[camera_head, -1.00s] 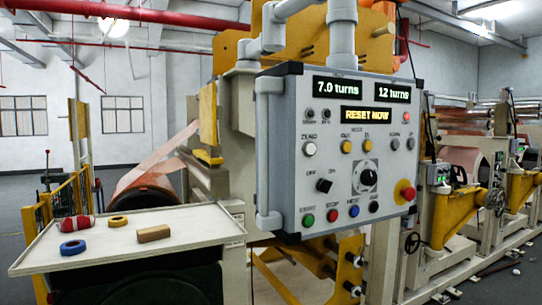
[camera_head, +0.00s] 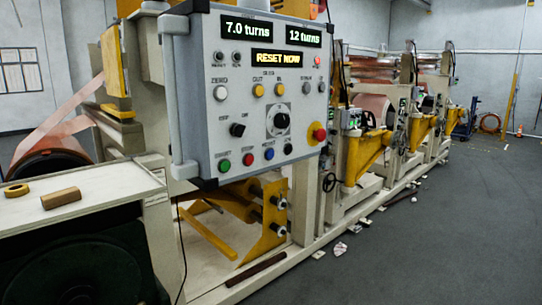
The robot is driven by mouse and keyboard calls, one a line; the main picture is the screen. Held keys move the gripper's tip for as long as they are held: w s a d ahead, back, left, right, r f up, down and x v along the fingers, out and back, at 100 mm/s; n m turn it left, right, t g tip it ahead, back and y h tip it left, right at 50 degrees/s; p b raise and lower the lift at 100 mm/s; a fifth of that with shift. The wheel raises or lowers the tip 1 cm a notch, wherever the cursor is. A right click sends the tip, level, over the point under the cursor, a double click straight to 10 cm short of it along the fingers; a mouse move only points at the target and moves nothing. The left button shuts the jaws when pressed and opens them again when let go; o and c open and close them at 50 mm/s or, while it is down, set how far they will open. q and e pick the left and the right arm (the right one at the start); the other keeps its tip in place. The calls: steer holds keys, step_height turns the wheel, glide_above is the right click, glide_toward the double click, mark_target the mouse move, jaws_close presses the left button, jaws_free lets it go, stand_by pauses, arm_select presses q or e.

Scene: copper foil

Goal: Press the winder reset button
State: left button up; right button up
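The winder's grey control panel (camera_head: 250,100) stands upright in the upper middle. Its displays read "7.0 turns", "12 turns" (partly unclear) and a yellow "RESET NOW" (camera_head: 276,59). The blue one's label looks like "RESET" but is too small to read surely. A white button (camera_head: 220,93) sits at the left under "ZERO". Neither of my grippers is in view.
A red mushroom knob on yellow (camera_head: 319,134) is at the panel's lower right. Yellow machine frames line the middle. The grey floor (camera_head: 430,240) at right is mostly clear.

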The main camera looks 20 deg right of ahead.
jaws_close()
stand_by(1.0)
